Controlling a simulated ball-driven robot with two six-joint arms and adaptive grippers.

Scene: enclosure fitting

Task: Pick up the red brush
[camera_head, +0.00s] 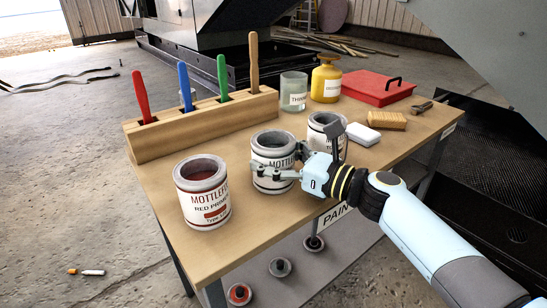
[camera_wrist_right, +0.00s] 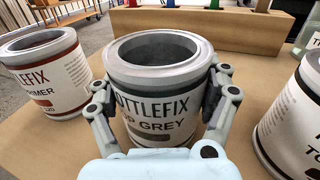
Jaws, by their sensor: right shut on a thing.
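The red brush (camera_head: 142,97) stands upright with its handle up in the left end of a long wooden holder (camera_head: 190,133) at the back left of the table; its lower part is hidden in the holder. My right gripper (camera_head: 277,163) is well away from it, to the right and nearer. The gripper is shut on the grey paint can (camera_wrist_right: 155,112), one finger on each side of its body. The can appears to stand on the table, open at the top. My left gripper is not in view.
Blue (camera_head: 185,85), green (camera_head: 222,76) and wooden (camera_head: 254,62) handles share the holder. A red primer can (camera_head: 205,205) stands left of the gripped can; another can (camera_head: 320,125) stands right. A glass jar (camera_head: 293,90), yellow bottle (camera_head: 326,80) and red box (camera_head: 375,88) stand behind.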

